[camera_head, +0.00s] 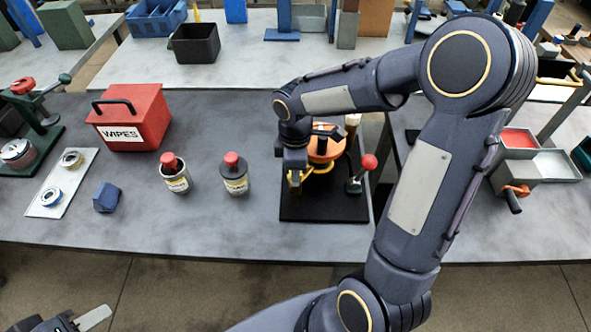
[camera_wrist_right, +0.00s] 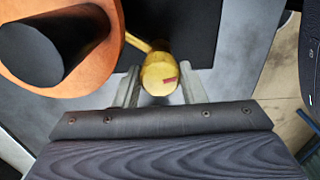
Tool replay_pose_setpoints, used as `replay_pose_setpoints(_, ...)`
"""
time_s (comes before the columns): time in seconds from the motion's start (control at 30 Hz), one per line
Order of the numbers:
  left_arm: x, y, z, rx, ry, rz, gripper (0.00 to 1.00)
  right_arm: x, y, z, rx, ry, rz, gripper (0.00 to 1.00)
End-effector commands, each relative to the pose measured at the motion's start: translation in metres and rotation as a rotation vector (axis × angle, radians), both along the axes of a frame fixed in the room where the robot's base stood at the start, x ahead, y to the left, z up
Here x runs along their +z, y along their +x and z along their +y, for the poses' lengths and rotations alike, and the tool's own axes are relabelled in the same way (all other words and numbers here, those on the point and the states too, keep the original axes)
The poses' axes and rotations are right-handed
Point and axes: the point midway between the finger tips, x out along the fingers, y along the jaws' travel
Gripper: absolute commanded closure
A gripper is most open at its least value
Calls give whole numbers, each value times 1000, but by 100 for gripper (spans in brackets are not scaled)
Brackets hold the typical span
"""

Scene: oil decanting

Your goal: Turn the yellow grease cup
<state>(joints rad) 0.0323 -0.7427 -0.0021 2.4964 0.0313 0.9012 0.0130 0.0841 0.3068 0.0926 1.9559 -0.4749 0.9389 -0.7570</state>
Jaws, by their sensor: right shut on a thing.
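The yellow grease cup (camera_wrist_right: 158,72) has a small red mark on its face and sits at the end of a yellow pipe beside an orange round body (camera_wrist_right: 100,75). My right gripper (camera_wrist_right: 160,88) has one finger on each side of the cup and is shut on it. In the head view the right gripper (camera_head: 294,184) is at the left side of the orange machine (camera_head: 324,147), and its wrist hides part of that machine. My left gripper (camera_head: 85,320) is only partly in view at the bottom left corner, away from the table things.
The machine stands on a black base plate (camera_head: 325,208), with a red-knobbed lever (camera_head: 368,162) at its right. Two red-capped bottles (camera_head: 235,178) (camera_head: 176,180) stand to the left. A red wipes box (camera_head: 133,115) is further left. The table front between is clear.

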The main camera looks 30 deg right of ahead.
Motion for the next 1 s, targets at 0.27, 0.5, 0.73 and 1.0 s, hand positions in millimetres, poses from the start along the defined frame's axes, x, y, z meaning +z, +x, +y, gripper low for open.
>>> replay_pose_setpoints(0.27, -3, 0, 0, 0, 0, 0, 64, 1, 1, 0, -81, 0, -2, 85)
replay_pose_setpoints(0.5, -4, 0, 0, 0, 0, 0, 64, 1, 1, 0, -92, 0, -2, 85)
replay_pose_setpoints(0.73, -4, 0, 0, 0, 0, 0, 64, 1, 1, 0, -91, -1, -3, 61)
replay_pose_setpoints(1.0, -4, 0, 0, 0, 0, 0, 64, 1, 0, 0, -90, -1, -1, 41)
